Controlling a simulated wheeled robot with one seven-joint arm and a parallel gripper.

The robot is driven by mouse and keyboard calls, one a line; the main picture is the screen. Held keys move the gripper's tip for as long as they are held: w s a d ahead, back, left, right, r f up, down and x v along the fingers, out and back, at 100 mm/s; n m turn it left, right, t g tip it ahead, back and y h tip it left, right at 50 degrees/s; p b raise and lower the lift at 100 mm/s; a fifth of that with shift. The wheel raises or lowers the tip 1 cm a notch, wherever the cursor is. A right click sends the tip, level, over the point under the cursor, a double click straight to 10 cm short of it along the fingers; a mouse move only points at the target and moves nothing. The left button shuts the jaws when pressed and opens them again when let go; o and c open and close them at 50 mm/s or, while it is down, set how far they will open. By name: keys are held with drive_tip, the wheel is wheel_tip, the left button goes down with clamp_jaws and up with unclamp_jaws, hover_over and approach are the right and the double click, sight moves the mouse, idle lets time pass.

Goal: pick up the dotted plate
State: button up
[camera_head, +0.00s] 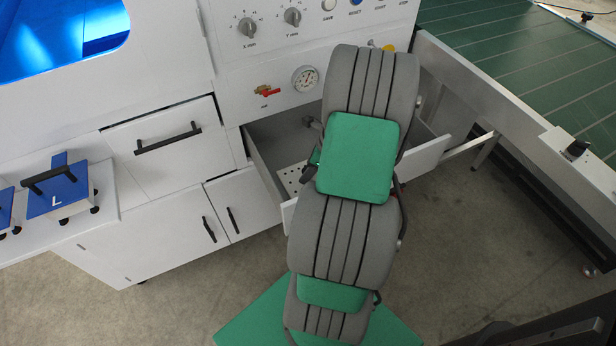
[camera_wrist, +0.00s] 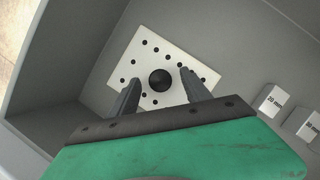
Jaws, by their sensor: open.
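The dotted plate (camera_wrist: 128,68) is a white plate with several black holes and a round black knob (camera_wrist: 160,80) at its middle. It lies flat on the floor of an open grey drawer. My gripper (camera_wrist: 162,87) is open above the plate in the wrist view, with one finger on each side of the knob as seen from above. I cannot tell how far the fingertips are above the plate.
The open drawer (camera_head: 262,165) has walls close around the plate. A closed drawer (camera_head: 165,150) is to the left, and a green conveyor (camera_head: 530,60) is at the right.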

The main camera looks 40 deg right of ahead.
clamp_jaws()
idle(0.6)
